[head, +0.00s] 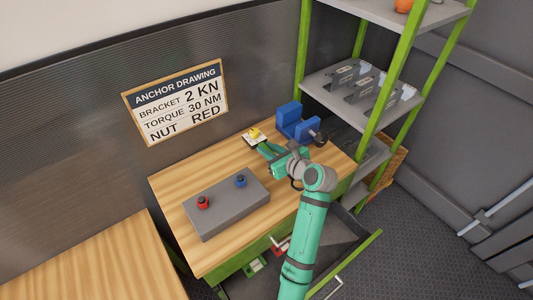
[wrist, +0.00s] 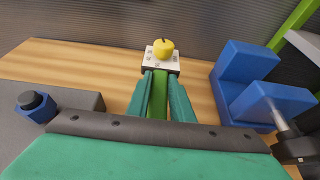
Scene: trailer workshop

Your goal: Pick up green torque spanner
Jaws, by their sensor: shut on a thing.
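In the wrist view a bright green bar (wrist: 159,95), which looks like the green torque spanner, lies between the two teal fingers of my gripper (wrist: 161,92). My gripper is shut on it. The bar points toward a white plate (wrist: 147,66) with dark marks and a yellow knob (wrist: 163,48). I cannot tell whether the bar touches the plate. In the head view my gripper (head: 266,149) is over the back of the wooden bench (head: 165,185), just in front of the plate. The bar is hard to tell from the fingers there.
A grey block (head: 228,208) with a red knob (head: 202,202) and a blue knob (head: 240,181) is left of my arm. A blue vise (head: 291,121) stands close right of my gripper. An open drawer (head: 328,235) juts below. Green shelving (head: 385,85) rises at right.

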